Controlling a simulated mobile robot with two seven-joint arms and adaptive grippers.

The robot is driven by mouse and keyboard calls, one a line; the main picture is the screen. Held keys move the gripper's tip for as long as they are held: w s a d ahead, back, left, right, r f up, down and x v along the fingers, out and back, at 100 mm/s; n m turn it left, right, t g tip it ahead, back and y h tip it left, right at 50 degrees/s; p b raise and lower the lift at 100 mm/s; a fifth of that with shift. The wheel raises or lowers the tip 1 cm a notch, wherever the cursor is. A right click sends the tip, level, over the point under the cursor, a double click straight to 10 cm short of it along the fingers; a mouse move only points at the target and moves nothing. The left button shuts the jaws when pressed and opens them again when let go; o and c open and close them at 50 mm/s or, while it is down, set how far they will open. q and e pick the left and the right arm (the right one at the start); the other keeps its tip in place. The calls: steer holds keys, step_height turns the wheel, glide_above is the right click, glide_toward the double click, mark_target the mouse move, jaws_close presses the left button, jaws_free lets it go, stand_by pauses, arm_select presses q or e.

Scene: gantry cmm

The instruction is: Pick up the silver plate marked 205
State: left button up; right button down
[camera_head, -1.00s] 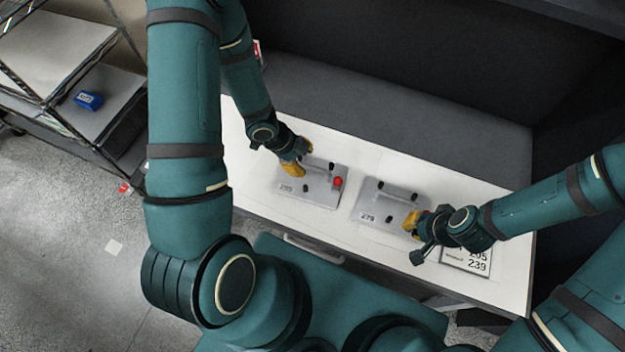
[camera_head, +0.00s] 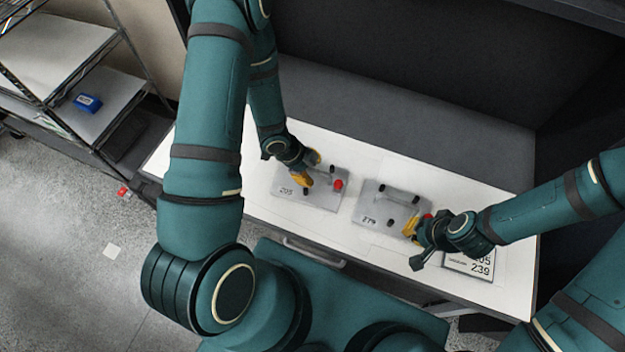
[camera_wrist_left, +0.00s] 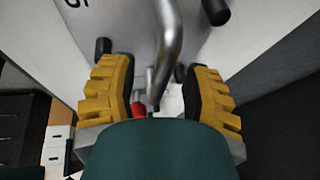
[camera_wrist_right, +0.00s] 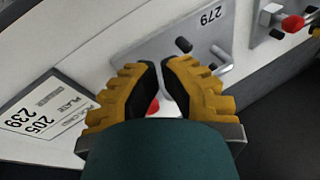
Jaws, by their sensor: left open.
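The silver plate marked 205 (camera_head: 318,201) lies flat on the white table with a bar handle, black knobs and a red knob. No grip on the handle shows. My right gripper (camera_head: 412,226) is at the lower right corner of another silver plate, marked 279 (camera_head: 372,213). In the right wrist view its fingertips (camera_wrist_right: 162,66) are nearly together; whether they hold anything is unclear.
A printed card (camera_head: 468,264) reading 205 and 239 lies on the table's right side, partly behind my right gripper. The white table (camera_head: 345,245) has free room along its front. A wire shelf with a blue box (camera_head: 87,103) stands at left. A dark wall rises behind.

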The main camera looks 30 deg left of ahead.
arm_select(q)
steer(key=shift+f, duration=0.25)
stand_by(0.3)
jaws_close()
